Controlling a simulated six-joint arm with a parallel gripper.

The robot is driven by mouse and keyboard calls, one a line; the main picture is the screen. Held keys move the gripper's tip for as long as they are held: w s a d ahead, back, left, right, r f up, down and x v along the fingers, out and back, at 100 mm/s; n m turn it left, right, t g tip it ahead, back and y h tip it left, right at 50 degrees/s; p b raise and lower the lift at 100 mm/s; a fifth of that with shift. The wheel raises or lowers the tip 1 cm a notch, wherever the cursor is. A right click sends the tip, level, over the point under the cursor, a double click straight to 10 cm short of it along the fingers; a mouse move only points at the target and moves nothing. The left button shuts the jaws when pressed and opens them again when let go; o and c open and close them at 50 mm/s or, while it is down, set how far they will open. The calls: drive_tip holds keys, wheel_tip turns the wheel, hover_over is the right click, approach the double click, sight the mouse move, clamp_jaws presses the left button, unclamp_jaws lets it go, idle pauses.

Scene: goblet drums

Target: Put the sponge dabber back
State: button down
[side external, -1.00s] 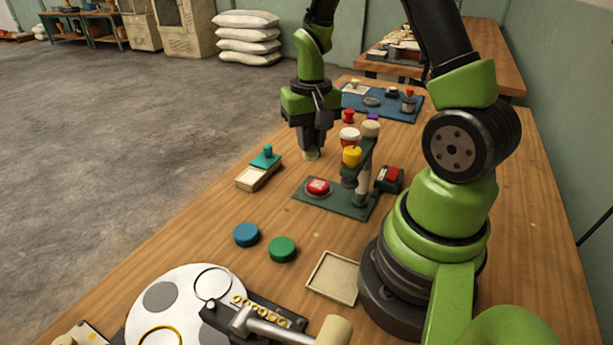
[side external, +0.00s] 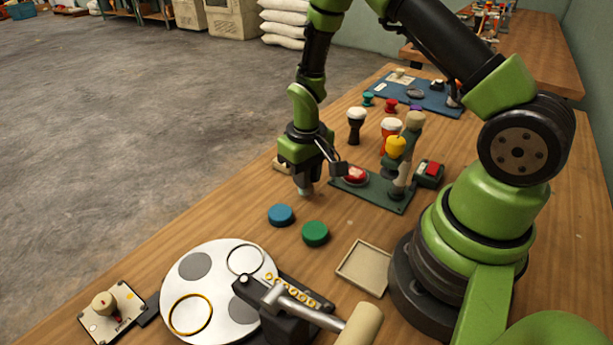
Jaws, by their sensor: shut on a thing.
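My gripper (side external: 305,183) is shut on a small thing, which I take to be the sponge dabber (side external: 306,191). Only its pale lower end shows below the fingers; the rest is hidden. It is over the wooden table, just behind the blue puck (side external: 281,215) and left of the red pad (side external: 355,175). Whether it touches the table I cannot tell. A small pale tray (side external: 281,164) is mostly hidden behind my gripper, and its teal-knobbed part is not visible now.
A green puck (side external: 315,233) and an empty square tray (side external: 364,268) are in front. A black goblet drum (side external: 356,125) and an orange one (side external: 390,133) stand behind the green stand plate (side external: 376,196).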

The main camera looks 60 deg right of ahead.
drive_tip(key=shift+f, duration=0.35)
drive_tip(key=shift+f, duration=0.1)
drive_tip(key=c, duration=1)
unclamp_jaws()
drive_tip(key=shift+c, duration=0.2)
wheel_tip(320, 180, up, 12)
drive_tip(key=shift+r, duration=0.25)
drive_tip(key=s+a+r+t+y, duration=0.1)
drive_tip(key=s+a+r+t, duration=0.2)
drive_tip(key=s+r, duration=0.4)
drive_tip(key=s+a+r+m+t+y, duration=0.1)
drive_tip(key=s+a+r+t, duration=0.3)
drive_tip(key=s+r, duration=0.4)
drive_tip(key=shift+a+r, duration=0.4)
drive_tip(key=shift+r, duration=0.3)
